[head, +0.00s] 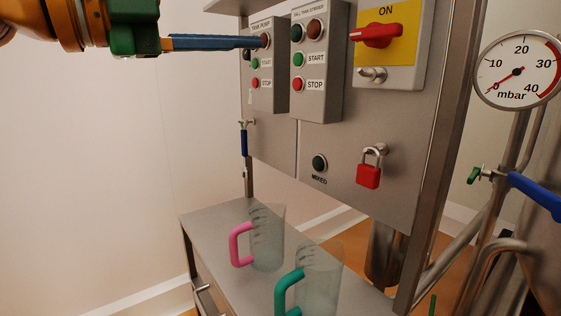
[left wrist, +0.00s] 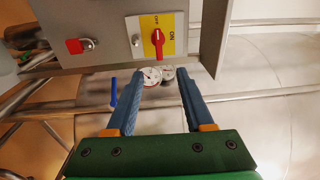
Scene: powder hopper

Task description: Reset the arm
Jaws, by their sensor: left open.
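My left gripper (head: 260,42) reaches in from the upper left of the head view, with its blue fingers level, at the upper part of the tank pump button box (head: 268,92). From the side the fingers overlap, and I cannot tell whether they touch the box. In the left wrist view the two blue fingers of my left gripper (left wrist: 158,75) stand wide apart with nothing between them. Beyond them are a pressure gauge (left wrist: 151,76) and the yellow panel with its red rotary switch (left wrist: 157,40). My right gripper is in neither view.
The grey cabinet carries a second button box (head: 318,65), a red padlock (head: 369,172) and a yellow switch panel (head: 404,42). Below, a pink-handled jug (head: 266,238) and a green-handled jug (head: 318,280) stand on a metal shelf (head: 208,222). A blue valve lever (head: 535,194) is at right.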

